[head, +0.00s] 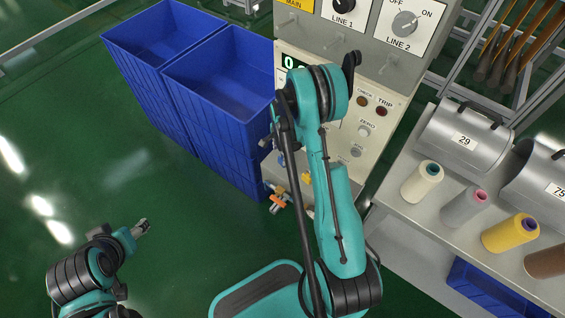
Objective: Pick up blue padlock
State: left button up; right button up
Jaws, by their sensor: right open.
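A small blue item (283,160), which looks like the blue padlock, shows at the lower left front of the cream control cabinet (395,108). My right arm partly covers it, and its shackle cannot be made out. My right gripper (271,141) is open, just above and left of the blue item in the picture, largely hidden by its own wrist. I cannot tell whether it touches the item. My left gripper (143,226) is low at the left over the green floor, far from the cabinet; its fingers are too small to read.
Two tall blue bins (215,105) stand close left of the cabinet. A yellow item (306,178) and an orange-and-white fitting (278,203) are low by the cabinet. At right, a grey bench (425,250) holds thread cones and metal cylinders. The floor at left is clear.

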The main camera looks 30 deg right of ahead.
aim_at(282, 158)
jog(key=f, duration=0.1)
jog(key=f+b, duration=0.1)
jog(key=f, duration=0.2)
jog(key=shift+w+d+b, duration=0.15)
jog(key=shift+d+b, duration=0.15)
jog(key=shift+d, duration=0.05)
jog(key=shift+r, duration=0.15)
jog(key=c, duration=1.4)
jog(key=shift+o, duration=0.2)
jog(key=shift+r, duration=0.15)
